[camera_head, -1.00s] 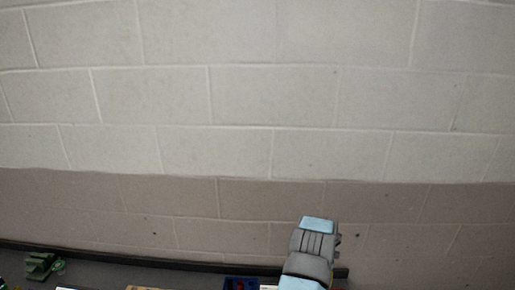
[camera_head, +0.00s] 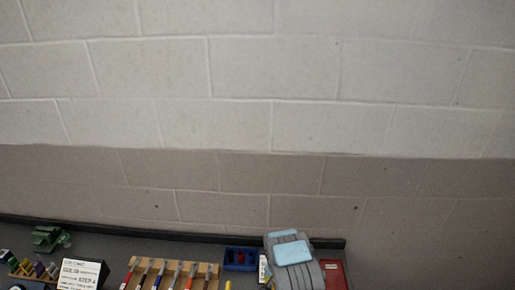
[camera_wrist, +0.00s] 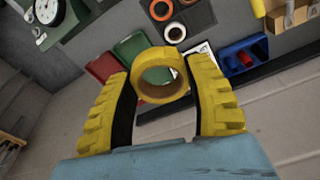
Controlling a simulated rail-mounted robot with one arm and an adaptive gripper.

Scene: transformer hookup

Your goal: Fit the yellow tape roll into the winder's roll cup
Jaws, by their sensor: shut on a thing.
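In the wrist view my gripper (camera_wrist: 160,68) has its two yellow fingers closed on a yellow tape roll (camera_wrist: 165,94). The roll is a ring held near the fingertips, with its hole partly facing the camera. It is held above the bench surface. In the head view my arm shows at the bottom right, and the fingers and held roll cannot be made out. A green machine with a round dial (camera_wrist: 48,11) is at the upper left of the wrist view; I cannot tell if it is the winder. No roll cup can be made out for certain.
Red (camera_wrist: 103,66), green (camera_wrist: 127,46) and blue (camera_wrist: 257,44) bins stand near the wall. The head view shows a pen rack (camera_head: 205,272), a sign (camera_head: 80,273) and a green device (camera_head: 47,238).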

